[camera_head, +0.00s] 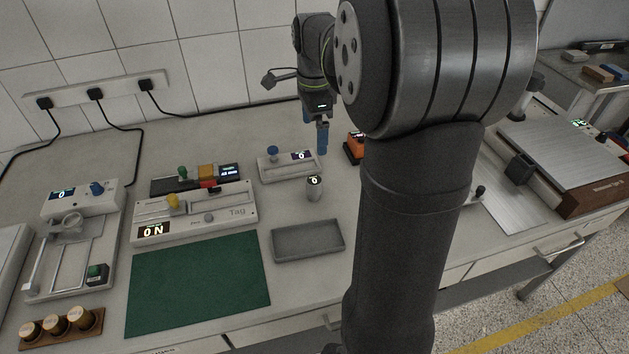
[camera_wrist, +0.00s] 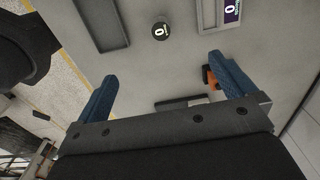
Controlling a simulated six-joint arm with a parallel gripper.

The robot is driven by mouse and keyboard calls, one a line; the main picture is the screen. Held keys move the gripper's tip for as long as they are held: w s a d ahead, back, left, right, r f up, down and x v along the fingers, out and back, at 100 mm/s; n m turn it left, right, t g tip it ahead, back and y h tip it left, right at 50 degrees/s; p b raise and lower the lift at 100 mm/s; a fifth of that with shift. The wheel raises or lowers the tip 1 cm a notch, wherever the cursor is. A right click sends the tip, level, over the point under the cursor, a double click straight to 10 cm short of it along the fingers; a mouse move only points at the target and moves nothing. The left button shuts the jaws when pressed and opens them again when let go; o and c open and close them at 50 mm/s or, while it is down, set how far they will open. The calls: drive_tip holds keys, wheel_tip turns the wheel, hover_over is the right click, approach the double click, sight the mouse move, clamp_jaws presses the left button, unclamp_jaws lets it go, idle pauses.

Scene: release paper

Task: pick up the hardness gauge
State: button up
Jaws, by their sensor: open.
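The hardness gauge appears to be the small grey cylinder with a round dark display reading 0 (camera_head: 314,190). It stands upright on the bench between a grey tray and a small white device, and shows near the top of the wrist view (camera_wrist: 161,32). My gripper (camera_head: 322,138) points down above the bench, behind the gauge in the head view. In the wrist view my gripper (camera_wrist: 164,82) has its two blue fingers wide apart with nothing between them, and the gauge lies beyond the fingertips. My arm's large link hides part of the bench.
The grey tray (camera_head: 307,257) lies in front of the gauge. The white device with a blue knob (camera_head: 275,170) is behind it to the left. An orange-and-black object (camera_head: 353,147) stands close right of my gripper. A green mat (camera_head: 198,287) and a Tag device (camera_head: 195,219) lie left.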

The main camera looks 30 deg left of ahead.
drive_tip(key=c, duration=0.8)
drive_tip(key=shift+o, duration=0.2)
drive_tip(key=n, duration=2.5)
approach(315, 180)
drive_tip(key=f, duration=0.5)
drive_tip(key=shift+s+f, duration=0.2)
drive_tip(key=shift+f, duration=0.15)
drive_tip(key=shift+w+f, duration=0.15)
drive_tip(key=shift+f, duration=2.3)
